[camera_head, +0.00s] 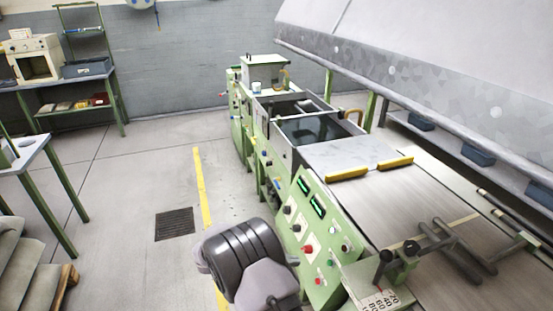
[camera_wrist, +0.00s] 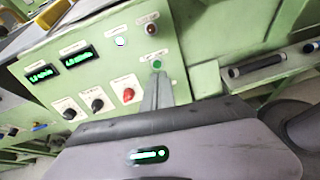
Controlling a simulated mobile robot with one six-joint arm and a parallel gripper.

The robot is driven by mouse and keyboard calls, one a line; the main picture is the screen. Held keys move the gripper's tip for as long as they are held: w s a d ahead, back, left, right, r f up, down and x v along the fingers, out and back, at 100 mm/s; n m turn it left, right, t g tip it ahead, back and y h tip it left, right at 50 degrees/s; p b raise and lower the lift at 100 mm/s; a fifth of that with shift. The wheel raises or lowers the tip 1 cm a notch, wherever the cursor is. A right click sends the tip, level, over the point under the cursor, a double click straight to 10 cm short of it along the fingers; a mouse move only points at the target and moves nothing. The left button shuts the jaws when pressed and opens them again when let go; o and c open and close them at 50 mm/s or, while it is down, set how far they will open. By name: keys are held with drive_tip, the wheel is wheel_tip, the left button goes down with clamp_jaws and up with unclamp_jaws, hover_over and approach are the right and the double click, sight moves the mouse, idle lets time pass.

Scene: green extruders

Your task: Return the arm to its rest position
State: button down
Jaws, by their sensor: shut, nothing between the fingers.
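My gripper (camera_wrist: 158,80) shows in the wrist view as narrow grey fingers closed together, with nothing held. Its tips appear just below a green button (camera_wrist: 157,64) on the green control panel (camera_wrist: 100,62). I cannot tell whether they touch it. In the head view, my arm's dark grey and light grey links are at the bottom centre, left of the same panel (camera_head: 327,240). The fingers cannot be made out there.
The panel carries a red knob (camera_wrist: 128,95), black knobs (camera_wrist: 97,105) and lit displays (camera_wrist: 76,57). The green extruder line (camera_head: 262,130) runs back from it. A workbench (camera_head: 42,150) stands at left. Floor around the drain grate (camera_head: 174,223) is clear.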

drive_tip(key=s+d+r+m+g+y, duration=0.1)
drive_tip(key=s+d+r+m+y, duration=0.45)
drive_tip(key=r, duration=0.55)
drive_tip(key=s+d+r+m+g+y, duration=0.2)
drive_tip(key=s+r+m+y, duration=0.1)
drive_tip(key=s+r+m, duration=0.6)
drive_tip(key=s+a+r+m+t+y, duration=0.1)
drive_tip(key=s+r+m+t+y, duration=0.2)
drive_tip(key=s+m, duration=0.2)
drive_tip(key=s+a+r+m+t+y, duration=0.1)
drive_tip(key=s+r+m+t+y, duration=0.1)
drive_tip(key=s, duration=0.7)
wheel_tip(320, 180, up, 3)
drive_tip(key=m+y, duration=0.1)
drive_tip(key=m, duration=0.2)
drive_tip(key=shift+s+a+f+t, duration=0.2)
drive_tip(key=shift+s+a+t, duration=0.05)
drive_tip(key=shift+a+t, duration=0.15)
